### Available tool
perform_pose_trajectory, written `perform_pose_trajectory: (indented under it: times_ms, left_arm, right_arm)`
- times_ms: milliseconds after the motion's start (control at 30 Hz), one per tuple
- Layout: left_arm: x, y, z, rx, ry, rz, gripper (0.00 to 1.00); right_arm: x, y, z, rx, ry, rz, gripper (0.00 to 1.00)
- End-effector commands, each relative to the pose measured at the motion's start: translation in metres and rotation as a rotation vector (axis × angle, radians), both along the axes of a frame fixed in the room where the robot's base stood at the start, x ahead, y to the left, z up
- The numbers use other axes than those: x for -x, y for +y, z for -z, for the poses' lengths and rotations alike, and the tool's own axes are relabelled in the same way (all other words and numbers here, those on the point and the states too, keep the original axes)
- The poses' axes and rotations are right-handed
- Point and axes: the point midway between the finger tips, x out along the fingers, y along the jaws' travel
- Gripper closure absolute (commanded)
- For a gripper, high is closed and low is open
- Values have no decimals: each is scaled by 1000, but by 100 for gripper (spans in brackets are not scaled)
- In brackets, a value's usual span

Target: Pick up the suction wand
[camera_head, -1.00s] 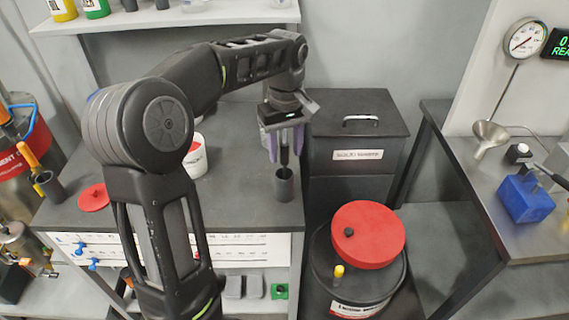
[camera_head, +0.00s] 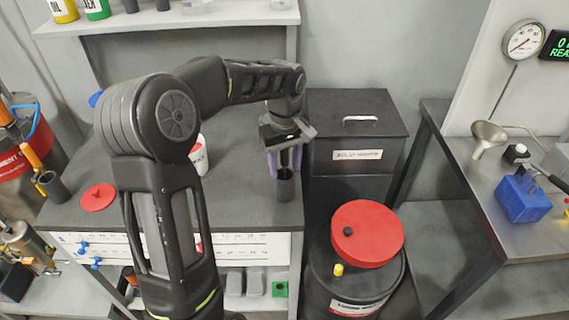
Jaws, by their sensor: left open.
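A slim black wand (camera_head: 285,173), which I take to be the suction wand, stands in a dark grey cylindrical holder (camera_head: 286,190) near the right end of the dark bench. My left gripper (camera_head: 285,171) points down over the holder. Its purple-grey fingers are open, one on each side of the wand's upper part. The gripper body hides the top of the wand, and the holder hides its lower end. I cannot tell whether a finger touches it. My right gripper is not in view.
A black cabinet (camera_head: 357,135) stands close on the right. A red-topped drum (camera_head: 367,233) stands below. A shelf (camera_head: 165,19) is behind.

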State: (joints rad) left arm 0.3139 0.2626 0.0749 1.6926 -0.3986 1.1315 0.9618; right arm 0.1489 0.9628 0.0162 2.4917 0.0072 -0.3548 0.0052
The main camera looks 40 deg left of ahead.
Motion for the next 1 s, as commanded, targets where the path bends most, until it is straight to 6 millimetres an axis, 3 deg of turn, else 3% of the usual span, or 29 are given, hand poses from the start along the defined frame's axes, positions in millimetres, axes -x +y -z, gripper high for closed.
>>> perform_pose_trajectory:
  times_ms: [367,900,1000]
  left_arm:
    - [0,0,-1,0,0,0,55]
    - [0,0,0,0,0,0,98]
    - [0,0,-1,0,0,0,100]
  right_arm:
    - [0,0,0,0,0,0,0]
    - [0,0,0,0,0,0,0]
    - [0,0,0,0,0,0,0]
